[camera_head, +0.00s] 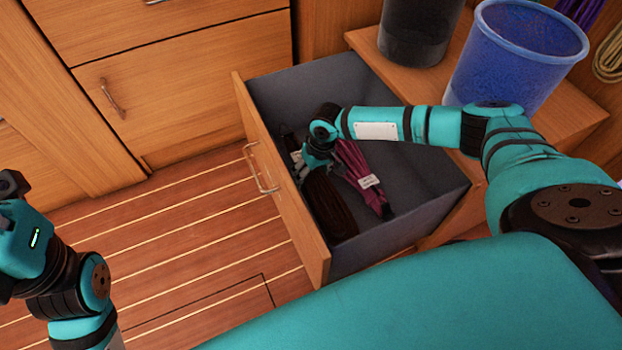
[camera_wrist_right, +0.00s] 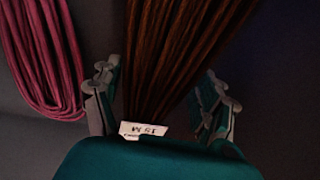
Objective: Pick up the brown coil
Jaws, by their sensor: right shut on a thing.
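The brown coil (camera_head: 328,205) lies lengthwise in the open drawer, near the drawer's front panel. It also fills the upper middle of the right wrist view (camera_wrist_right: 180,50), with a white tag (camera_wrist_right: 143,130) reading "15 M". My right gripper (camera_head: 308,172) reaches down into the drawer and is shut on the brown coil near its tagged end; the fingers show on either side of it in the right wrist view (camera_wrist_right: 165,110). My left arm's end (camera_head: 15,235) is at the left edge, away from the drawer; its fingertips cannot be made out.
A magenta coil (camera_head: 358,168) with a white tag lies beside the brown one in the drawer (camera_head: 425,205). The drawer's wooden front (camera_head: 285,200) and grey walls surround them. A blue bin (camera_head: 510,60) and a dark bin (camera_head: 418,30) stand on the wooden top behind.

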